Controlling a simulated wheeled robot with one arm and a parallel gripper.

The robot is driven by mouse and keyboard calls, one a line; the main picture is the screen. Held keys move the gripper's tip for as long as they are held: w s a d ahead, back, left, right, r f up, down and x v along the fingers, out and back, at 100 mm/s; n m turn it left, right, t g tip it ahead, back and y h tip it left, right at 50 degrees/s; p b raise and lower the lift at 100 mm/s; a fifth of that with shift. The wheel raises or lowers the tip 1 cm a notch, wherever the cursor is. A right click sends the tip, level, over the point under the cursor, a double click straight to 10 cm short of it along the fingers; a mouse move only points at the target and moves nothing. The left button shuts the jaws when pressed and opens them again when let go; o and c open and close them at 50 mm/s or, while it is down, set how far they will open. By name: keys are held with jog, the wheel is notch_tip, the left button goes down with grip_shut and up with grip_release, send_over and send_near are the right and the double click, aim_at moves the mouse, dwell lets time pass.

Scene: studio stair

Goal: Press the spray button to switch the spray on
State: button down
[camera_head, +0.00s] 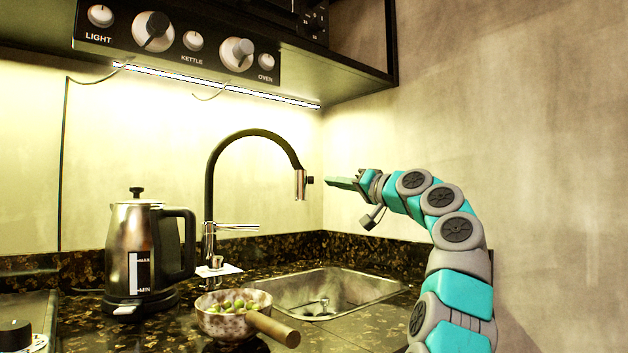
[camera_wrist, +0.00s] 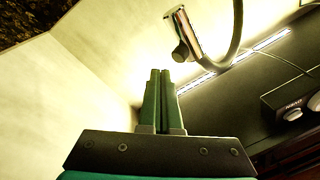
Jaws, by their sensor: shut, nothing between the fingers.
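The black gooseneck faucet (camera_head: 210,170) stands behind the sink, and its copper-coloured spray head (camera_head: 299,186) hangs down at the end of the neck. A small dark spray button (camera_head: 310,180) sticks out of the right side of the head. My gripper (camera_head: 328,181) is shut and empty, level with the button and a little to its right, with a small gap seen between them. In the wrist view my gripper's closed fingers (camera_wrist: 160,72) point up the picture. The spray head (camera_wrist: 187,33) and the dark round button (camera_wrist: 180,53) are beyond the fingertips, slightly right.
The sink (camera_head: 325,292) lies below. A bowl (camera_head: 232,318) of green items with a wooden handle and a kettle (camera_head: 143,255) stand on the counter to the left. A control panel (camera_head: 180,40) and shelf hang above. A bare wall is at right.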

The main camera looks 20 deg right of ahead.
jog(key=d, duration=0.1)
jog(key=s+d+p, duration=0.1)
jog(key=d, duration=0.2)
jog(key=shift+s+p, duration=0.25)
jog(key=shift+p, duration=0.05)
dwell(0.5)
